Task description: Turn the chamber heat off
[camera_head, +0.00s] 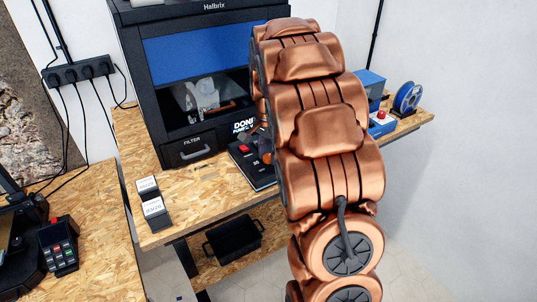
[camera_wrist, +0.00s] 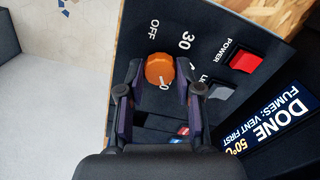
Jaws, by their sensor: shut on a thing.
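The chamber heat knob (camera_wrist: 158,68) is a round orange dial on a dark control panel in the wrist view. The labels OFF and 30 are printed around it; other markings are partly covered. Which label the knob points to is not clear. My gripper (camera_wrist: 157,88) has one finger on each side of the knob and is shut on it. In the head view the control box (camera_head: 247,172) stands in front of the black printer (camera_head: 190,60), and my copper arm hides most of the box and my gripper.
Beside the knob are a red POWER switch (camera_wrist: 244,62) and a grey light switch (camera_wrist: 220,91). A display (camera_wrist: 265,120) reads DONE, FUMES: VENT FIRST, 50°C. Small labelled blocks (camera_head: 152,205) stand at the bench's front left; a blue spool (camera_head: 408,97) is at right.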

